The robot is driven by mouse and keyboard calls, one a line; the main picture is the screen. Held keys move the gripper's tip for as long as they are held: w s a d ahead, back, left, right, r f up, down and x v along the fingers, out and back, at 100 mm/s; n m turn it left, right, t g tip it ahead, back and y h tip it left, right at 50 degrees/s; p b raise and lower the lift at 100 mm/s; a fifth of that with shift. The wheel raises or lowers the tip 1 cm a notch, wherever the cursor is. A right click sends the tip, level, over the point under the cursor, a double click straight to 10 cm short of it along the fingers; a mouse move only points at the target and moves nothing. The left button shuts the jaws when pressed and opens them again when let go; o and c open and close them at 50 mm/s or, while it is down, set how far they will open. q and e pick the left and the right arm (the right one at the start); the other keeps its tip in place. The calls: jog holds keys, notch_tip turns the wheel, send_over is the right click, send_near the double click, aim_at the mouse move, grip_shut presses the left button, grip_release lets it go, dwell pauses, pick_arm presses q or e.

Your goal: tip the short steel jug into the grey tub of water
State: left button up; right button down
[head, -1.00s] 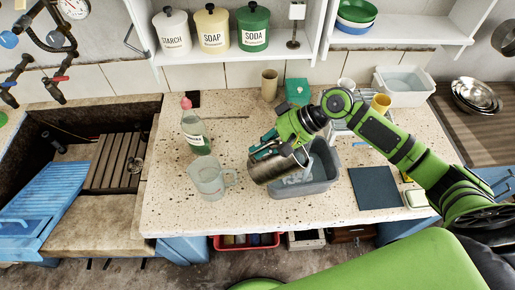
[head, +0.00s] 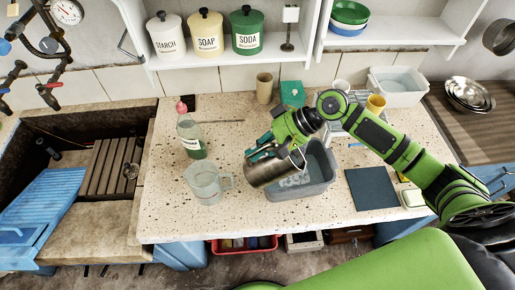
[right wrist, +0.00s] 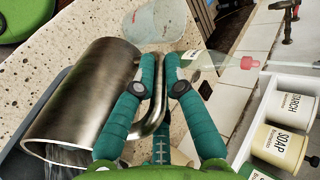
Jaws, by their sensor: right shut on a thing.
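The short steel jug (head: 272,170) is tilted well over, at the left part of the grey tub (head: 322,168). My right gripper (head: 264,152) is shut on the jug's handle. In the right wrist view the jug (right wrist: 85,95) lies left of the fingers (right wrist: 158,88), with its handle between them. Its rim end points to the lower left, over the tub's edge, and a clear whitish patch shows below the rim. A pale, rippled patch shows in the tub beside the jug. The jug's inside is hidden in the head view. My left gripper is not in view.
A glass pitcher (head: 204,183) stands just left of the jug, and a soap bottle (head: 190,133) behind it. A beige cup (head: 264,88) and green box (head: 292,93) stand at the back. A dark mat (head: 372,188) lies right of the tub.

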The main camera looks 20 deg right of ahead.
dwell(0.6)
jog(key=shift+d+f+y+b, duration=0.1)
jog(key=shift+d+y+b, duration=0.45)
jog(key=shift+b, duration=0.3)
jog(key=shift+s+d+t+y+b, duration=0.15)
jog(key=shift+d+t+y+b, duration=0.05)
jog(key=shift+t+y+b, duration=0.2)
jog(key=shift+d+r, duration=0.15)
jog(key=shift+r, duration=0.1)
jog(key=shift+b, duration=0.3)
jog(key=shift+d+f+y+b, duration=0.2)
jog(key=shift+f+y+b, duration=0.15)
jog(key=shift+b, duration=0.2)
jog(key=shift+s+d+y+b, duration=0.15)
jog(key=shift+d+y+b, duration=0.35)
jog(key=shift+b, duration=0.5)
jog(key=shift+d+r+b, duration=0.1)
jog(key=shift+d+b, duration=0.15)
jog(key=shift+b, duration=0.1)
